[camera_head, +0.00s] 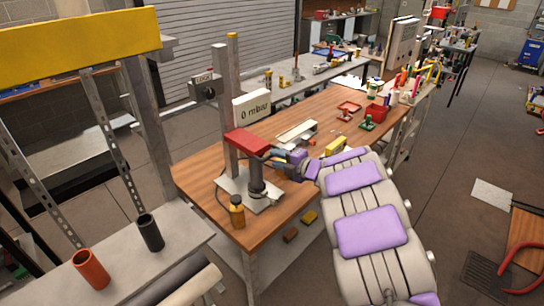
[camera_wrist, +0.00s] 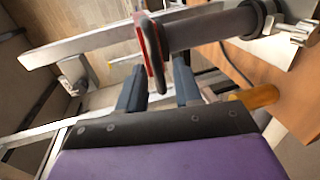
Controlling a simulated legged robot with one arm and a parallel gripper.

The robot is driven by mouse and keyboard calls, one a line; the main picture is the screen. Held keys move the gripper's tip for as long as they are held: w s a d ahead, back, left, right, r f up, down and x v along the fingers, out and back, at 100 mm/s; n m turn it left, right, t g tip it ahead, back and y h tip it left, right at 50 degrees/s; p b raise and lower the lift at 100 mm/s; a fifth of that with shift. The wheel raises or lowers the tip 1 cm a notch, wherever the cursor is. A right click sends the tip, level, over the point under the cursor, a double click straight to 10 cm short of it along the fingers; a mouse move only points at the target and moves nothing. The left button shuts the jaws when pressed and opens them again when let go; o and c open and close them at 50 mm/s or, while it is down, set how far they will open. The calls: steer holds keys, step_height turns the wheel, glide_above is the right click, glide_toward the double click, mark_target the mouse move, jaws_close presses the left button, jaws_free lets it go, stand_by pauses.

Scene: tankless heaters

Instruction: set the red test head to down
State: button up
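The red test head (camera_head: 247,141) sits on a grey upright post (camera_head: 231,95) above a dark cylinder (camera_head: 257,180), which stands on a metal base plate (camera_head: 232,190). In the wrist view the red head (camera_wrist: 152,62) shows edge-on with a dark loop on its side, close to the end of the cylinder (camera_wrist: 205,30); I cannot tell whether they touch. My gripper (camera_head: 282,157) is beside the head, on its right. In the wrist view my gripper (camera_wrist: 158,76) has its two fingers apart, with the red head's edge in line with the gap.
A display reading "0 mbar" (camera_head: 253,107) is behind the head. An amber bottle (camera_head: 237,213) stands at the near table corner. A white tray (camera_head: 297,131), a yellow block (camera_head: 335,146) and red and green parts lie farther along the wooden table (camera_head: 205,172).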

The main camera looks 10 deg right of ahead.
steer(key=p+v, duration=0.2)
steer(key=v, duration=1.1)
steer(key=shift+s+d, duration=0.25)
steer(key=shift+r, duration=0.1)
